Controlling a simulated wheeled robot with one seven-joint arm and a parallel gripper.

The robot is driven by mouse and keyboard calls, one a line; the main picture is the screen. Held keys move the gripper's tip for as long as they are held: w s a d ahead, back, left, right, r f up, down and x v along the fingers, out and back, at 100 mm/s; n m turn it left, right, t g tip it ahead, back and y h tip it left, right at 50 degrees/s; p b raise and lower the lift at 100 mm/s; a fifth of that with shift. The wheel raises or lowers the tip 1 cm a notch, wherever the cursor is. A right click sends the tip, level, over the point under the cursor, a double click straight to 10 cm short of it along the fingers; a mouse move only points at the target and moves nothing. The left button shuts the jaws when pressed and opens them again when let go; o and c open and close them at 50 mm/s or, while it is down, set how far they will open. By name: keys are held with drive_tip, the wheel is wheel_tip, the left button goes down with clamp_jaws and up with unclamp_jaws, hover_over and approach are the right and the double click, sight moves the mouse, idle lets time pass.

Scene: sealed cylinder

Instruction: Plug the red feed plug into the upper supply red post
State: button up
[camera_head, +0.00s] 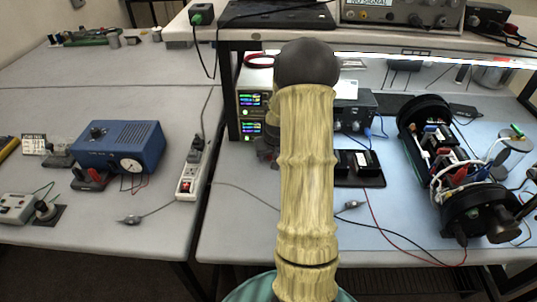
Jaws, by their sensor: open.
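Two stacked supply units with lit displays, the upper one (250,102) and the lower one (249,127), stand under the shelf left of my arm. Their right sides are hidden behind my arm, and I cannot make out the upper red post. A thin red lead (380,222) runs from near a black block (366,162) along the table's front to the right. I cannot identify the red feed plug at its ends. My arm rises through the middle of the view; I see no gripper fingers.
An opened black cylinder (425,117) with wiring lies at the right. A grey cable connector (351,205) lies near the front edge. A blue box (120,147) and a power strip (193,168) are on the left table. A shelf overhangs the supplies.

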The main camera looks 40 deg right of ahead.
sight(270, 157)
drive_tip(key=shift+d, duration=0.2)
idle(0.3)
drive_tip(key=shift+a, duration=0.1)
clamp_jaws()
drive_tip(key=shift+s+a+r+b, duration=0.1)
drive_tip(key=shift+s+r+b, duration=0.05)
drive_tip(key=shift+r+b, duration=0.2)
wheel_tip(270, 157, up, 6)
drive_tip(key=shift+r+b, duration=0.25)
drive_tip(key=shift+b, duration=0.15)
drive_tip(key=s+a+b, duration=0.3)
drive_tip(key=s+a, duration=0.9)
drive_tip(key=s, duration=0.3)
drive_tip(key=shift+s+b, duration=0.35)
drive_tip(key=shift+b, duration=0.05)
